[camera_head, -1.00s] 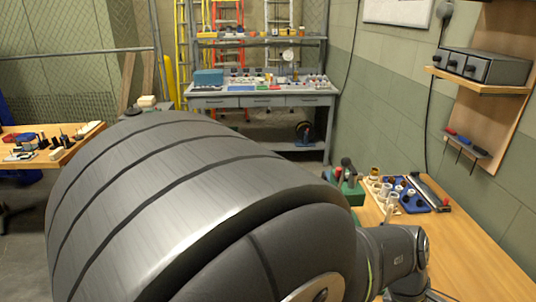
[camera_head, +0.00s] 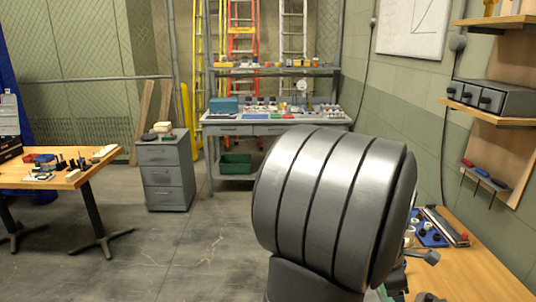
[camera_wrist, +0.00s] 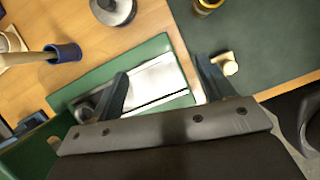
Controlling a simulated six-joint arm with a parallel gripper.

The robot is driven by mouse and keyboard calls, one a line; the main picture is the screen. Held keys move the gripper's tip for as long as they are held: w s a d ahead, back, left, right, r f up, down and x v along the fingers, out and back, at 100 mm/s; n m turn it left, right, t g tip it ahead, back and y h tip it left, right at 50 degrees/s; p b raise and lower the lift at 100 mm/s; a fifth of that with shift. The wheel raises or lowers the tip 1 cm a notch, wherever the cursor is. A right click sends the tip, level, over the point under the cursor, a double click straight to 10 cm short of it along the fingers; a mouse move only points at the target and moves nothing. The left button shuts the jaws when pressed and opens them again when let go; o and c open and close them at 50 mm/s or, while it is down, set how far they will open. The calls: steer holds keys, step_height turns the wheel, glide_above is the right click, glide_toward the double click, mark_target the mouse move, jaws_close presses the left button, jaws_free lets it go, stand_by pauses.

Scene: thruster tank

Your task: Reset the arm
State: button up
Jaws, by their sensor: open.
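My gripper (camera_wrist: 163,85) shows in the wrist view with its two fingers spread apart and nothing held between them. Below the fingers is a green block or plate (camera_wrist: 97,84) with a pale metallic part (camera_wrist: 158,78) on it, seen between the fingers. I cannot tell how high above it the fingers are. In the head view my own large grey ribbed arm link stands in the foreground, right of centre, and hides most of the rest of my arm. The gripper cannot be made out there.
The wooden bench (camera_head: 470,275) at right holds a blue tray (camera_head: 428,236). A drawer cabinet (camera_head: 164,175) stands left; the floor between is clear.

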steer(key=w+a+f+n+t, duration=0.1)
steer(key=w+a+n, duration=0.1)
steer(key=w, duration=0.7)
steer(key=shift+a+f+n, duration=0.15)
steer(key=shift+f+n, duration=0.1)
steer(key=shift+n, duration=0.05)
steer(key=o, duration=0.6)
steer(key=s+a+f+m+g+y, duration=0.1)
steer(key=a+f+m+g+y, duration=0.35)
steer(key=a, duration=1.05)
steer(key=w+d+r+n+t+h, duration=0.15)
steer(key=w+r, duration=0.35)
steer(key=r, duration=0.8)
steer(key=w+r+n+t+h, duration=0.3)
steer(key=w+r, duration=0.2)
steer(key=r, duration=0.8)
steer(key=x, duration=0.9)
steer(key=shift+w+d+f, duration=0.1)
steer(key=shift+w+d, duration=0.05)
steer(key=shift+d, duration=0.25)
